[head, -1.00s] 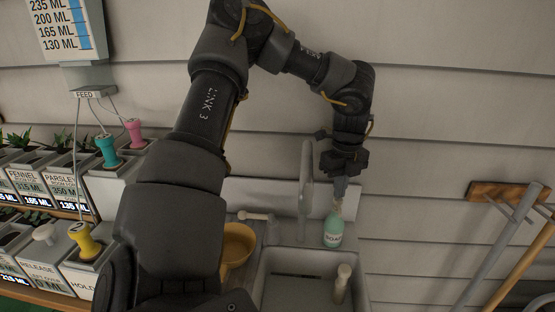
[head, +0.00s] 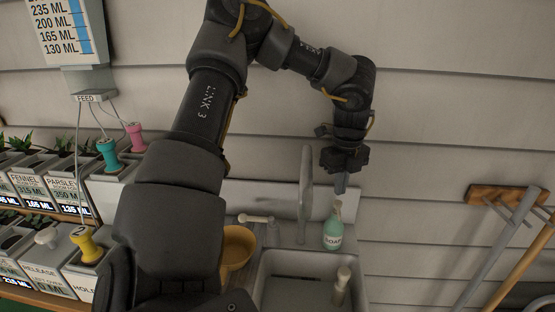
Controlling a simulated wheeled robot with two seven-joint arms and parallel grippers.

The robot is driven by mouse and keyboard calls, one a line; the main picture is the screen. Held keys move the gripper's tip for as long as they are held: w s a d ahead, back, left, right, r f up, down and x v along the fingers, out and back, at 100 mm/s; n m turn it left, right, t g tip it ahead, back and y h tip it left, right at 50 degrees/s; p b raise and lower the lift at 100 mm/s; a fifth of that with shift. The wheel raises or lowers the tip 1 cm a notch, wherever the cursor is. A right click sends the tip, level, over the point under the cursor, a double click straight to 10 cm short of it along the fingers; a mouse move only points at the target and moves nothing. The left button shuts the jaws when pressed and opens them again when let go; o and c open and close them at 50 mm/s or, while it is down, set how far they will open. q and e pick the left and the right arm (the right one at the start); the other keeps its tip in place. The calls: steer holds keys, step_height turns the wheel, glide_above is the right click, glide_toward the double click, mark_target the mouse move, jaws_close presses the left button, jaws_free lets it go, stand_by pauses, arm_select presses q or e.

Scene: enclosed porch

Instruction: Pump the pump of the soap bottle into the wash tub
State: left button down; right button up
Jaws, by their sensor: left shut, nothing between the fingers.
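The soap bottle (head: 333,236) is mint green with a pale label and a pump head (head: 337,206) on top. It stands upright on the ledge behind the wash tub (head: 283,291), a grey basin at the bottom centre. My left gripper (head: 341,186) points down just above the pump head. Its fingers are shut and empty, and a small gap seems to show between the fingertips and the pump. The lower part of the tub is cut off by the picture's edge. My right gripper is not in view.
A tall grey faucet (head: 305,200) rises left of the bottle. A pale cylindrical object (head: 341,287) stands in the tub. A yellow bowl (head: 238,246) is partly hidden behind my left arm. Labelled planters (head: 70,185) fill the left. A wooden rack (head: 500,194) with handled tools is at the right.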

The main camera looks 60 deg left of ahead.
arm_select(q)
steer(key=shift+r+p, duration=1.1)
steer(key=shift+r, duration=1.35)
